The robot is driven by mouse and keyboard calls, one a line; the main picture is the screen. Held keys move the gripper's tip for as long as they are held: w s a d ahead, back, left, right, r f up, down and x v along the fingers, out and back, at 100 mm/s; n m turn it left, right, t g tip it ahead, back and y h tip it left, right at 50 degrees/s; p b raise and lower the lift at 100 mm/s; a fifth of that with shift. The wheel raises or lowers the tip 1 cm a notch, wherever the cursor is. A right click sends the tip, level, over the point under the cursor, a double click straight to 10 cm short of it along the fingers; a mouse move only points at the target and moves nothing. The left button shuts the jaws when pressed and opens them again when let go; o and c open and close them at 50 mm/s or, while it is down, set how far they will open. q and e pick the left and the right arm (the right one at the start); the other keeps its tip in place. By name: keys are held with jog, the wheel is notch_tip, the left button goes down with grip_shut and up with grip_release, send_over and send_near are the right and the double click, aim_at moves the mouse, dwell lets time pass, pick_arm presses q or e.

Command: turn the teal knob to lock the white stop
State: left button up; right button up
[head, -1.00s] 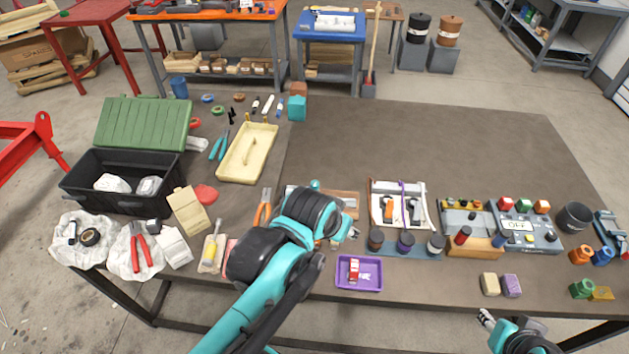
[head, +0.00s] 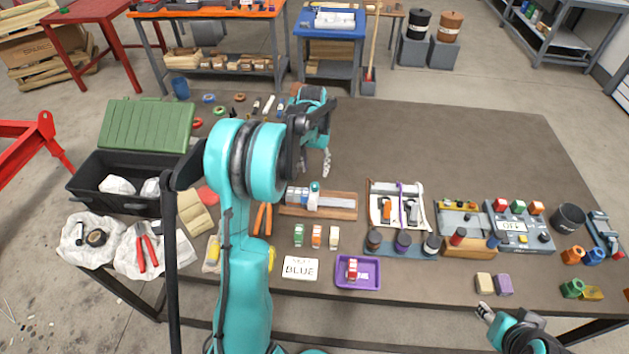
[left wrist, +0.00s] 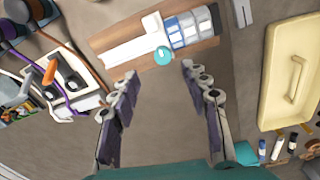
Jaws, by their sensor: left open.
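The teal knob (head: 314,187) sits on a wooden board with a white rail. It also shows in the left wrist view (left wrist: 162,56), below a small white block (left wrist: 152,23) that looks like the white stop. Blue and grey blocks (left wrist: 190,28) lie beside it on the rail. My left gripper (head: 315,166) is open and empty, above the table just behind the board. In the left wrist view its two fingers (left wrist: 160,82) are spread, with the knob beyond and between their tips. My right gripper (head: 486,312) is at the front edge, its jaws too small to judge.
A card reading BLUE (head: 300,268), several small colored blocks and a purple tray (head: 358,285) lie in front of the board. A white-framed fixture (head: 398,185) stands to its right. A cream tray (left wrist: 291,65) shows in the left wrist view. The table's back right is clear.

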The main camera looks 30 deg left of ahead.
aim_at(315, 184)
pick_arm(q)
jog(key=shift+w+a+f, duration=0.1)
jog(key=shift+a+f, duration=0.2)
jog(key=shift+f, duration=0.35)
notch_tip(315, 184, down, 7)
jog(key=shift+d+f+b, duration=0.1)
jog(key=shift+b, duration=0.9)
jog(key=shift+c, duration=0.2)
grip_shut()
